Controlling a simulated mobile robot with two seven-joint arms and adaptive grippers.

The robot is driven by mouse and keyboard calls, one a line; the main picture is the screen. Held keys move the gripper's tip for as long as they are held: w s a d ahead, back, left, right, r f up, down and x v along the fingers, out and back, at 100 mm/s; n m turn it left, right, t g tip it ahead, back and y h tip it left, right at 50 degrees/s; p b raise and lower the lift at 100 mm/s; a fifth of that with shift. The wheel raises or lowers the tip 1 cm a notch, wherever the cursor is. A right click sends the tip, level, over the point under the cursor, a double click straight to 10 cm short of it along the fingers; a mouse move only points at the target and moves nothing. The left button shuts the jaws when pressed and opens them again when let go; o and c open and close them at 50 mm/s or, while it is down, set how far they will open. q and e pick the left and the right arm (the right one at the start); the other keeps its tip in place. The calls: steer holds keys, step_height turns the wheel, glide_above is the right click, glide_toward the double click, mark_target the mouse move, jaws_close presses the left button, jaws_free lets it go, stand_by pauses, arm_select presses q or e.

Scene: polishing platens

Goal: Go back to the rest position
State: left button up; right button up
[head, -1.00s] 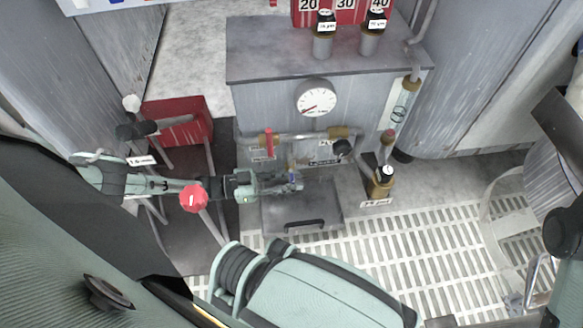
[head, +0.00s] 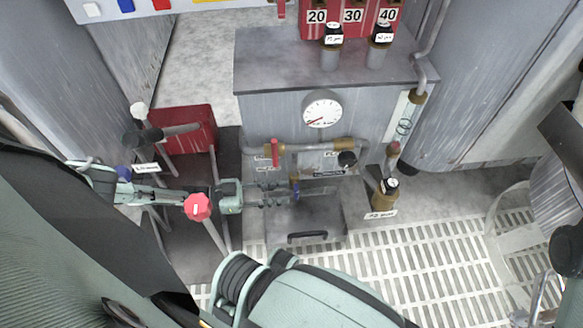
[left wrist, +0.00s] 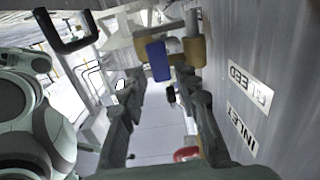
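My left gripper (head: 282,193) reaches in from the left in front of the grey cabinet (head: 275,110). It also shows in the left wrist view (left wrist: 168,100), with its two dark fingers apart and nothing held between them. A small blue valve lever (head: 296,190) is just beyond the fingertips. In the left wrist view the blue lever (left wrist: 158,60) stands ahead of the gap, beside brass fittings (left wrist: 195,50). Whether a fingertip touches it is hard to tell. My right gripper is out of view.
A red valve handle (head: 275,152) and a pressure gauge (head: 322,112) are on the cabinet front. Bottles (head: 331,48) stand on top, and a brass-coloured bottle (head: 384,197) stands to the right. A red round knob (head: 198,207) is close to my left arm. Grated floor (head: 430,255) lies front right.

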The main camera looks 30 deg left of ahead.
arm_select(q)
steer(key=shift+v, duration=1.25)
